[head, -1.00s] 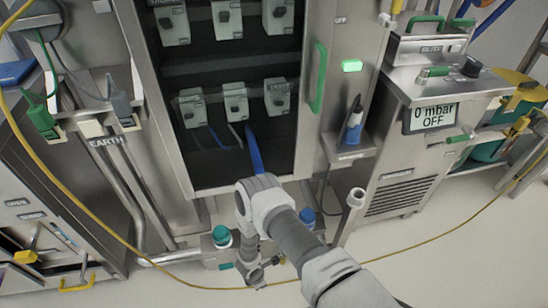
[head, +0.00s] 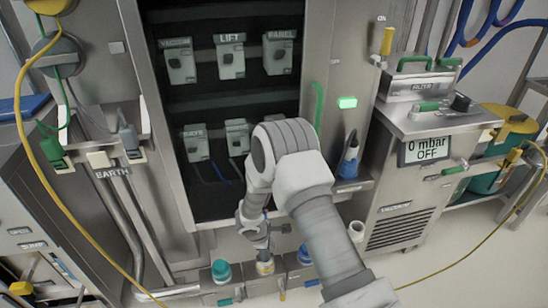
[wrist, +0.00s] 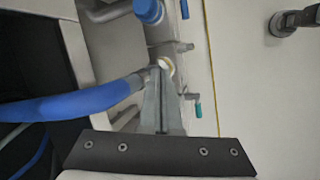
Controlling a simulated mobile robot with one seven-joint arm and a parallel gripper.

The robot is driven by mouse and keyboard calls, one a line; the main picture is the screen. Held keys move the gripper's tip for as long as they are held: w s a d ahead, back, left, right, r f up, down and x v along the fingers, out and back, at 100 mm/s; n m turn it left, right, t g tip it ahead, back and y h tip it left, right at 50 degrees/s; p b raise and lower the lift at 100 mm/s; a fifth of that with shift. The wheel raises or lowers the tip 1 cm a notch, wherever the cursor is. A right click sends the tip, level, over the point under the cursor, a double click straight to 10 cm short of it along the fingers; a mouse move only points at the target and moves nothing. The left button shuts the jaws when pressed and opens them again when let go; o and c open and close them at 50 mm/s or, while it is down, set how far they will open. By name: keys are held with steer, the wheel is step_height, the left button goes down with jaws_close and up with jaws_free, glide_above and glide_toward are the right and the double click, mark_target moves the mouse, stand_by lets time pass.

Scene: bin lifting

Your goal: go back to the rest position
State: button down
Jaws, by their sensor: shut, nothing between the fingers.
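My gripper (wrist: 168,98) is shut and empty in the wrist view, its two fingers close together. The fingertips appear close to a pale round port (wrist: 167,66) in the picture; I cannot tell whether they touch it. In the head view my arm bends in front of the open cabinet (head: 178,150), and its far end hangs low by the cabinet's foot. The fingers themselves are hard to make out there.
A thick blue hose (wrist: 85,103) runs close left of the fingers. A blue cap (wrist: 149,10) and a teal cap (head: 221,272) sit low by the cabinet. A pump unit (head: 400,205) stands right. A yellow cable (head: 480,250) crosses the open floor.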

steer(key=s+d+r+m, duration=0.1)
steer(key=d+r+m, duration=0.25)
steer(key=r, duration=0.75)
steer(key=s+d+r+m+h, duration=0.15)
steer(key=d+r, duration=0.35)
steer(key=r, duration=0.5)
steer(key=s+d+r+m+y, duration=0.1)
steer(key=d+r+m, duration=0.3)
steer(key=r, duration=0.7)
steer(key=s+d+r+m+t+y, duration=0.15)
steer(key=s+r+m, duration=0.35)
steer(key=s, duration=0.7)
steer(key=s+d+r+m+t+y, duration=0.1)
steer(key=s+r+m+y, duration=0.15)
steer(key=s+r, duration=0.75)
step_height(320, 180, up, 19)
steer(key=s+p, duration=0.1)
steer(key=p, duration=2)
steer(key=shift+s+h, duration=0.25)
steer(key=shift+h, duration=0.1)
